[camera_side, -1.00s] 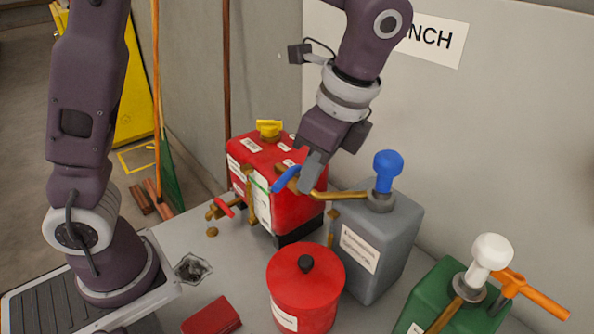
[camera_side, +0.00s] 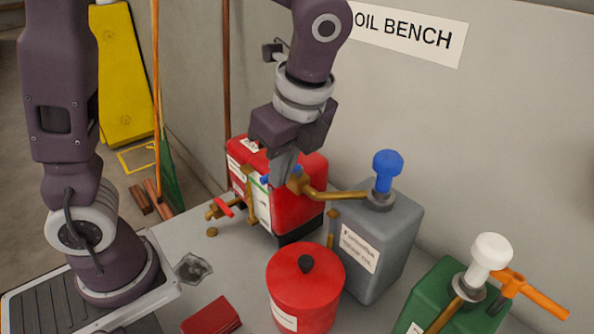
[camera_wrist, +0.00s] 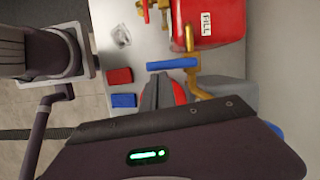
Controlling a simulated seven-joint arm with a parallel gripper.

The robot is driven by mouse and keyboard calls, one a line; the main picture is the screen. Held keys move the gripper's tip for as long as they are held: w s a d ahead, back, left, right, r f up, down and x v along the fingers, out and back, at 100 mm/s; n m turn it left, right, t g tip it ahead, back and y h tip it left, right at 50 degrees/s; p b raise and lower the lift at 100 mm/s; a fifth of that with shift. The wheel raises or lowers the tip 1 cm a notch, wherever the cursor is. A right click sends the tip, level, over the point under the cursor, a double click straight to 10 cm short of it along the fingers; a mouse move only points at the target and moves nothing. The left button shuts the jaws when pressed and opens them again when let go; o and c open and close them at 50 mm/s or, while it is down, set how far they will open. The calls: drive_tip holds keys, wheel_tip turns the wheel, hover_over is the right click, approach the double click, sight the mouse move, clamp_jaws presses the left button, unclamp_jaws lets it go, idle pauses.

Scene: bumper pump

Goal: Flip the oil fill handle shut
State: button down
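A blue lever handle (camera_side: 266,180) sits at the end of the brass spout (camera_side: 330,195) that runs from the grey can (camera_side: 385,245). In the wrist view the blue handle (camera_wrist: 171,64) lies crosswise, just beyond my fingertips. My gripper (camera_side: 281,180) points down in front of the handle and hides its middle in the side view. Its fingers look closed together with nothing between them, and they also show in the wrist view (camera_wrist: 158,76). I cannot tell whether they touch the handle.
A red can (camera_side: 305,215) stands behind the handle, with a brass tap and red lever (camera_side: 224,207) at its left. A red lidded pot (camera_side: 305,285) stands in front. A green can (camera_side: 440,290) with a white knob (camera_side: 491,252) is at right.

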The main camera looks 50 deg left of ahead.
drive_tip(key=d+r, duration=0.7)
drive_tip(key=r, duration=0.3)
drive_tip(key=s+a+f+n+t+h, duration=0.3)
drive_tip(key=s+a+f+n+t, duration=0.3)
drive_tip(key=s+a+n, duration=0.5)
drive_tip(key=s+n, duration=0.1)
drive_tip(key=n, duration=0.4)
drive_tip(key=shift+a+n, duration=0.15)
drive_tip(key=shift+n, duration=0.25)
idle(0.3)
